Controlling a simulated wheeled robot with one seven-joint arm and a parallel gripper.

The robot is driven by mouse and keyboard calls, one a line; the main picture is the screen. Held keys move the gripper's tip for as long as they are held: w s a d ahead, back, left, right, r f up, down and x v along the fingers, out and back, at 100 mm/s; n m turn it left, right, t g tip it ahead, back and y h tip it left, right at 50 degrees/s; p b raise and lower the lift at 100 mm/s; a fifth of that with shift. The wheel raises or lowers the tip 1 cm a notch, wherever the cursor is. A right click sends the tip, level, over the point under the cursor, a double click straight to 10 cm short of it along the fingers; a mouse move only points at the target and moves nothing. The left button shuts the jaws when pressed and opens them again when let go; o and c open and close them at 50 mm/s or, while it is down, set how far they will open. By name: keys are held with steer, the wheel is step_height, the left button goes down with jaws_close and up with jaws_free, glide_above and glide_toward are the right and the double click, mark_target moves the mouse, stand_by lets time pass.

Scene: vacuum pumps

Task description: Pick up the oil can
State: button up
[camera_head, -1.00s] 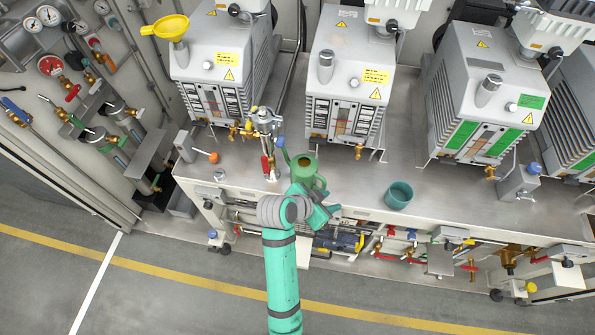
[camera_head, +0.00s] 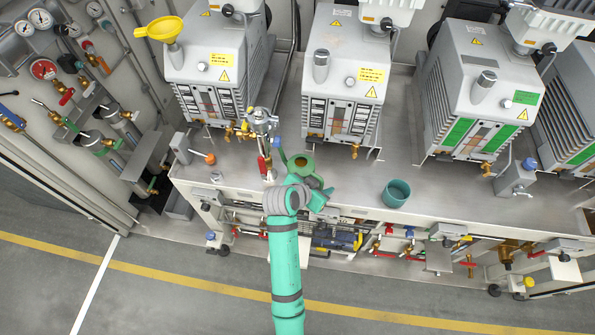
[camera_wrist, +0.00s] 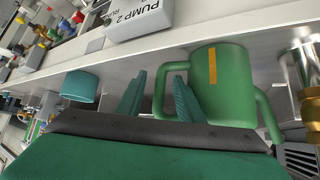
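The green oil can (camera_head: 301,166) stands on the metal bench, left of centre in the head view, partly hidden behind my wrist. My gripper (camera_wrist: 161,76) is open, with two teal fingers apart. The near handle's outer bar appears between the fingers, and the right finger overlaps the handle's loop. I see no closing on it, and the exact depth is hard to tell. In the head view the fingers are mostly hidden by my wrist.
A teal cup (camera_head: 396,193) stands on the bench right of the can; it also shows in the wrist view (camera_wrist: 80,86). A brass and metal valve fitting (camera_head: 262,125) stands close left of the can. Grey pumps (camera_head: 342,75) line the back. Bench between can and cup is clear.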

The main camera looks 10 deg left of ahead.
mark_target(326, 185)
steer(key=x, duration=0.3)
steer(key=shift+w, duration=0.2)
steer(key=shift+a, duration=0.1)
steer(key=shift+s, duration=0.1)
steer(key=shift+d, duration=0.4)
jaws_close()
steer(key=shift+a, duration=0.1)
steer(key=shift+a, duration=0.15)
steer(key=shift+w, duration=0.2)
